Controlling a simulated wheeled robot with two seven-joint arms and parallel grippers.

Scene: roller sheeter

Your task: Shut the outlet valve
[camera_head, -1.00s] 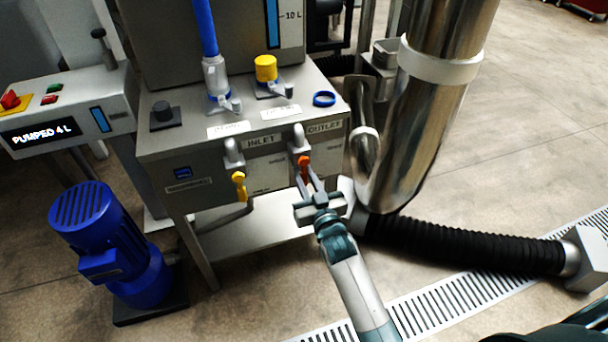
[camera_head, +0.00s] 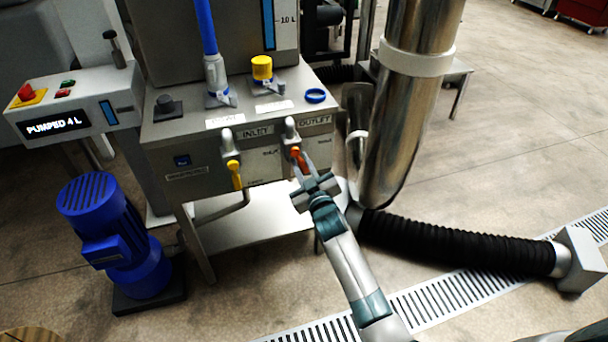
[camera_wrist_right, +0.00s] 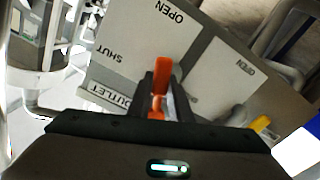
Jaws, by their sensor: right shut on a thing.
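The outlet valve has an orange lever (camera_head: 297,157) on the front panel, below the OUTLET label (camera_head: 316,119). My right gripper (camera_head: 302,168) reaches up to it from below, its fingers closed on the lever. In the right wrist view the orange lever (camera_wrist_right: 161,76) stands between the dark fingers (camera_wrist_right: 158,96). There it points roughly toward the printed word OPEN (camera_wrist_right: 172,12), with SHUT (camera_wrist_right: 112,52) off to the left. The fingers hide part of the lever and its pivot. My left gripper is out of view.
The yellow inlet lever (camera_head: 235,174) hangs to the left on the same panel. A shiny metal duct (camera_head: 405,130) stands close on the right, with a black ribbed hose (camera_head: 455,242) on the floor. A blue motor (camera_head: 112,235) stands at left. The display (camera_head: 57,126) reads PUMPED 4 L.

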